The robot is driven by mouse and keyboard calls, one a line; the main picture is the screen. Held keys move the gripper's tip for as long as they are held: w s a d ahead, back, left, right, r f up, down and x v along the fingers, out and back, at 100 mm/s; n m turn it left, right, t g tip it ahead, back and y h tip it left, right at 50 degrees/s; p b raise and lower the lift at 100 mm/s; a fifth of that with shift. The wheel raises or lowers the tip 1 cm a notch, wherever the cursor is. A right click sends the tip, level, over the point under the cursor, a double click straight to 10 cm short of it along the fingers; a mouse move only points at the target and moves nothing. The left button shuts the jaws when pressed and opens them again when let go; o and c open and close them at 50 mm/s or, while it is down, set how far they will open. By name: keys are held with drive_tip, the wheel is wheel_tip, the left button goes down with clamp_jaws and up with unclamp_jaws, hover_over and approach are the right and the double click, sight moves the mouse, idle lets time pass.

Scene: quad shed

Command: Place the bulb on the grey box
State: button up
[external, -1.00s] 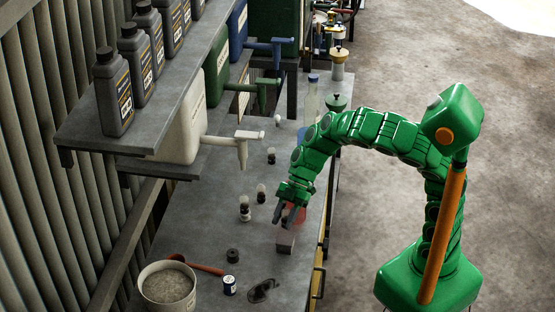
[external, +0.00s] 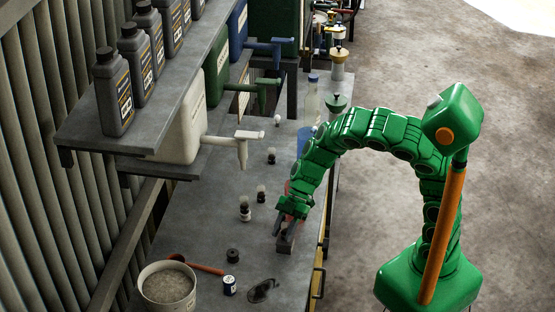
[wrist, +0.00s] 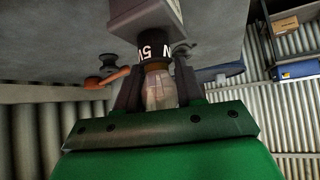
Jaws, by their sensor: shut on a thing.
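My gripper (wrist: 158,95) is shut on a bulb with a clear glass body (wrist: 160,90) and a black base with white lettering. The grey box (wrist: 142,18) is right beyond the bulb's base in the wrist view; base and box look very close, and I cannot tell if they touch. In the external view my gripper (external: 287,224) is low over the grey box (external: 285,245), which stands near the right edge of the bench. The bulb is mostly hidden there by the fingers.
Small black-and-white items (external: 245,209) stand left of my gripper on the grey bench (external: 200,230). A shelf with containers (external: 180,130) overhangs the left.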

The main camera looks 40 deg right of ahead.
drive_tip(key=shift+f, duration=0.1)
drive_tip(key=o, duration=1)
drive_tip(key=shift+o, duration=0.2)
drive_tip(key=shift+w+d+r, duration=0.2)
drive_tip(key=shift+d+r, duration=0.1)
drive_tip(key=shift+r, duration=0.25)
drive_tip(key=v, duration=1.1)
